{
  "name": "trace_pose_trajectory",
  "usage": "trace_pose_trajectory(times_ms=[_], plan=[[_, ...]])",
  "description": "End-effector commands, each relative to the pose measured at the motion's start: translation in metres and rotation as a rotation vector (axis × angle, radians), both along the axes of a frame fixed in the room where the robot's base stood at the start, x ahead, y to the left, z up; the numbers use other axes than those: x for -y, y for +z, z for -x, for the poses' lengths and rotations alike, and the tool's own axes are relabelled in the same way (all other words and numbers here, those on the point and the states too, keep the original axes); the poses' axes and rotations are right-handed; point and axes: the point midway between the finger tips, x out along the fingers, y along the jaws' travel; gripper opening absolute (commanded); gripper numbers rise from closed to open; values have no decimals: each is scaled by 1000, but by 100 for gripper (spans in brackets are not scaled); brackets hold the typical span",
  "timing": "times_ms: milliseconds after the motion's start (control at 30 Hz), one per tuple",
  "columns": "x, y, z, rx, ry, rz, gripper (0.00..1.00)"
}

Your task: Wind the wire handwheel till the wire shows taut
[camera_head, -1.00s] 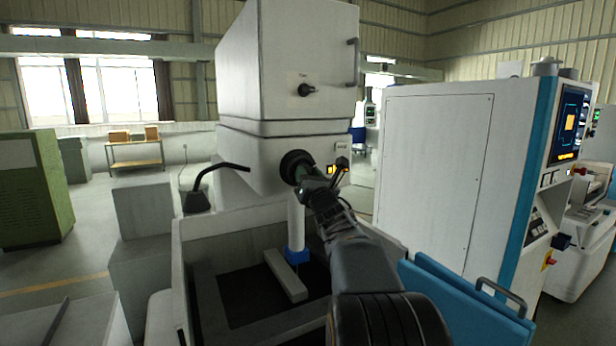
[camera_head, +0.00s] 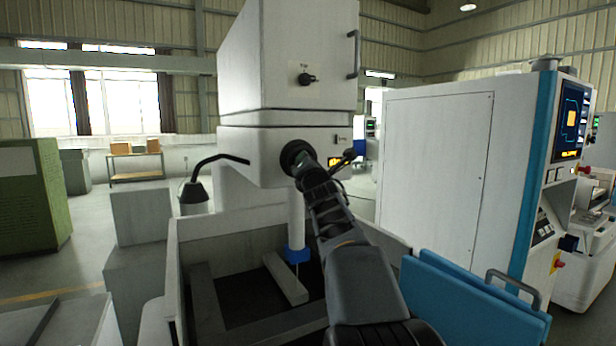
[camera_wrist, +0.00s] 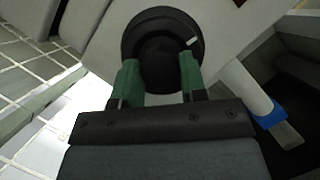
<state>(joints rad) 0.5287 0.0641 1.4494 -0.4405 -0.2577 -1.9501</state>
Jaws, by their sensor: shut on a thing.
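The wire handwheel (camera_head: 294,152) is a dark round wheel on the front of the white machine head; my arm covers part of it in the head view. In the wrist view the handwheel (camera_wrist: 140,32) shows a black rim with one white mark at its upper right and a dark hub. My gripper (camera_wrist: 160,75) has green fingers, one on each side of the hub, shut on it. In the head view my gripper (camera_head: 304,168) is at the wheel, its fingers mostly hidden. A small lit yellow display (camera_head: 334,162) sits right of the wheel, too small to read.
A white column with a blue collar (camera_head: 297,254) hangs below the head over a pale bar (camera_head: 285,280) in the open tank. A black bent hose (camera_head: 220,158) is at left. Blue panels (camera_head: 470,300) and a tall white cabinet (camera_head: 430,170) stand at right.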

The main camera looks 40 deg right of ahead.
Motion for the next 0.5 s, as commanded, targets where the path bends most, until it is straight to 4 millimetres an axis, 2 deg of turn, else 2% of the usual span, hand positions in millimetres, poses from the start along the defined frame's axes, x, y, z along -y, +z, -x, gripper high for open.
trace_pose_trajectory(times_ms=[233,500], plan=[[-1,0,0,20,1,-125,15],[-1,2,0,27,1,-185,15]])
